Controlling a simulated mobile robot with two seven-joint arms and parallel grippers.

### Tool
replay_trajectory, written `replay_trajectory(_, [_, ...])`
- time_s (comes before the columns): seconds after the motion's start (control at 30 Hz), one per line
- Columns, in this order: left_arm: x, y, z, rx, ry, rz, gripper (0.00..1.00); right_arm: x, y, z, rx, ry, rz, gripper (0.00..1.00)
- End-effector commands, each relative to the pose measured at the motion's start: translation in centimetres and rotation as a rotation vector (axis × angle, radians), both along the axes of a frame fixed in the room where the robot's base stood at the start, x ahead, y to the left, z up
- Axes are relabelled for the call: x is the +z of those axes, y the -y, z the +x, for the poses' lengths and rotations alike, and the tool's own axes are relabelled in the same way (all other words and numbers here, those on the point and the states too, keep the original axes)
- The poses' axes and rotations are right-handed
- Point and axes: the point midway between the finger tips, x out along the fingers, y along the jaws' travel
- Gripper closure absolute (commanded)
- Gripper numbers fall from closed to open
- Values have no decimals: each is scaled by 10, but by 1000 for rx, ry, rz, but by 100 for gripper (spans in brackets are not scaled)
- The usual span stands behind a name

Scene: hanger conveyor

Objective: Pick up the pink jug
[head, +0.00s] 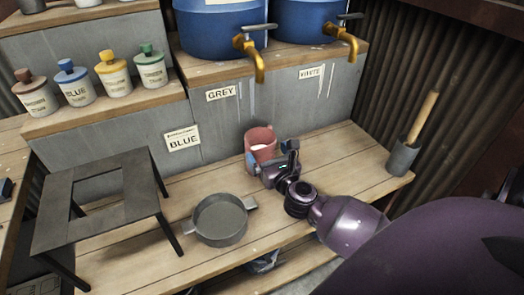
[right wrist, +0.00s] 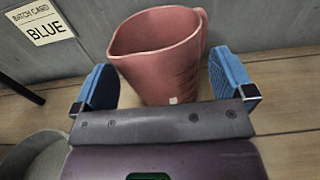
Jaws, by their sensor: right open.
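The pink jug (head: 260,146) stands upright on the wooden bench, near the grey back wall. In the right wrist view the pink jug (right wrist: 158,55) sits just ahead of my right gripper (right wrist: 165,85), between its two blue finger pads. The fingers are apart, one on each side of the jug, and a gap shows on the left side. In the head view my right gripper (head: 268,165) is at the near side of the jug and hides its lower part. My left gripper is not in view.
A grey pan (head: 220,222) stands on the bench left of my right arm. A dark metal stand (head: 90,190) is further left. A grey holder with a wooden-handled tool (head: 402,158) stands at right. Several small labelled jars line the upper left shelf.

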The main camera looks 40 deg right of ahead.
Motion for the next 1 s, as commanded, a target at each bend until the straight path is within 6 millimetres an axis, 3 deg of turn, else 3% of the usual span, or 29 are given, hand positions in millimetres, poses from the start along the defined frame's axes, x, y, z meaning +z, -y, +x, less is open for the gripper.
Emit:
replay_trajectory(0.3, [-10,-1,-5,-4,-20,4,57,0,8,37,2,-1,-2,0])
replay_trajectory(0.63, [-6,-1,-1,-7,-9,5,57,2,10,42,1,0,-2,0])
replay_trajectory(1.0, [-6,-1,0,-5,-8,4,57,3,10,42,2,2,-3,57])
